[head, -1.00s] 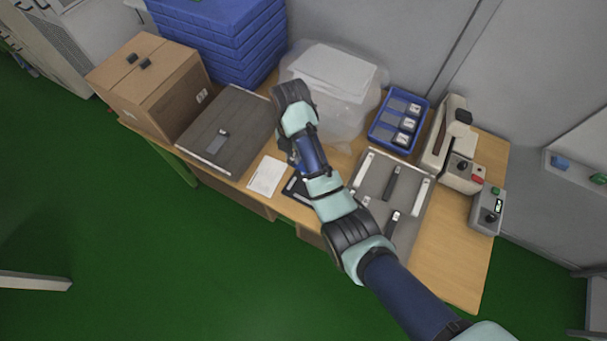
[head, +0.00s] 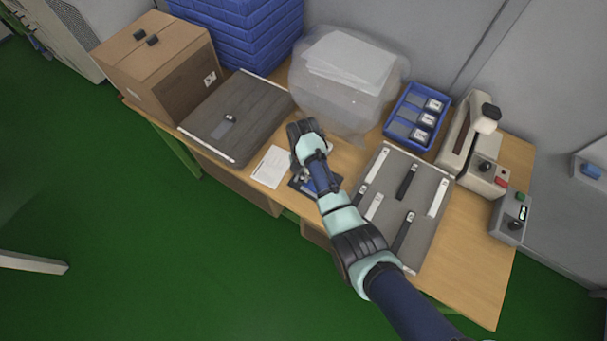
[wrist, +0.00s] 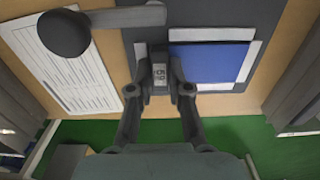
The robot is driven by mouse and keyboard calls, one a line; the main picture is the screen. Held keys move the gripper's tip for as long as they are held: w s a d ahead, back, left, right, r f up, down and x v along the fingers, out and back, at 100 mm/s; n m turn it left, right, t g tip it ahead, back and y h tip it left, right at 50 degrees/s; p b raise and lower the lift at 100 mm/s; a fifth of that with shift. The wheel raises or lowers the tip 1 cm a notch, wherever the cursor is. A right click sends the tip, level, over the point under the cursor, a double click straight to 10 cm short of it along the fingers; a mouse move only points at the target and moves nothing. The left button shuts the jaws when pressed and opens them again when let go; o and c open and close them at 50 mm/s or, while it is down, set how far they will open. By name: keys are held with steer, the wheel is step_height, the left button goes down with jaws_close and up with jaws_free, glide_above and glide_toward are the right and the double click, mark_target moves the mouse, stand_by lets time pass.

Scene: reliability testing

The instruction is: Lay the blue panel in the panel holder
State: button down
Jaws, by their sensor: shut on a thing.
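The blue panel (wrist: 212,62) shows face-on in the wrist view, over a white-edged seat on a dark grey plate, which I take for the panel holder (wrist: 262,16). In the head view the dark plate (head: 297,187) and a bit of the blue panel (head: 322,184) show beside my arm. My gripper (wrist: 160,80) is shut on a small grey block (wrist: 159,73) with a pale marked face, at the panel's left edge. I cannot tell whether the block is joined to the panel, or whether the panel is fully seated.
A grey bar with a round dark knob (wrist: 64,33) sticks out left of my gripper. A white printed sheet (head: 272,166) lies left of the plate. A grey board with several strips (head: 420,190) is at right, a closed grey case (head: 262,105) at left.

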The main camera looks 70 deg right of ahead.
steer(key=shift+r, duration=0.1)
steer(key=c, duration=1.1)
jaws_free()
step_height(320, 180, up, 12)
steer(key=p, duration=0.3)
steer(key=shift+p, duration=0.3)
steer(key=shift+w, duration=0.1)
